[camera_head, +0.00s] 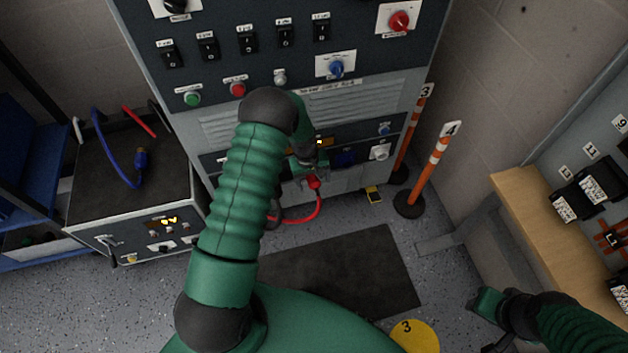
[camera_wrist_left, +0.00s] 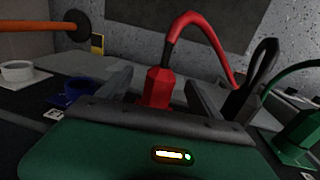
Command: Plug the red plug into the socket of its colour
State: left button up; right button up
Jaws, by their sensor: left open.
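The red plug (camera_head: 314,182) is at the lower front of the grey cabinet, with its red cable looping down behind it. My left gripper (camera_head: 312,165) is right at it. In the left wrist view the red plug (camera_wrist_left: 158,88) stands between the two open fingers, with a gap on each side. The plug's front end is hidden behind the gripper body, so I cannot tell whether it sits in a socket. A blue socket (camera_head: 345,158) and a white socket (camera_head: 380,152) are to the right. My right gripper (camera_head: 487,305) is at lower right, its jaws unclear.
A blue plug (camera_head: 141,158) on a blue cord lies on the dark-topped box (camera_head: 120,230) at left. A green plug (camera_wrist_left: 303,130) shows in the left wrist view. Orange posts (camera_head: 430,165) stand right of the cabinet. A wooden bench (camera_head: 540,225) is at right. A dark mat (camera_head: 345,275) covers the floor.

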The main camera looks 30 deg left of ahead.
pick_arm(q)
jog(key=shift+s+a+r+p, duration=0.15)
jog(key=shift+r+p, duration=1.15)
jog(key=shift+r, duration=0.25)
jog(key=shift+s+a+r+p, duration=0.1)
jog(key=shift+s+r+p, duration=0.05)
jog(key=shift+r+p, duration=1.25)
jog(key=shift+r, duration=0.1)
notch_tip(320, 180, up, 17)
jog(key=s+a+p, duration=0.1)
jog(key=p, duration=0.3)
jog(key=shift+s+a, duration=0.2)
jog(key=shift+s, duration=0.1)
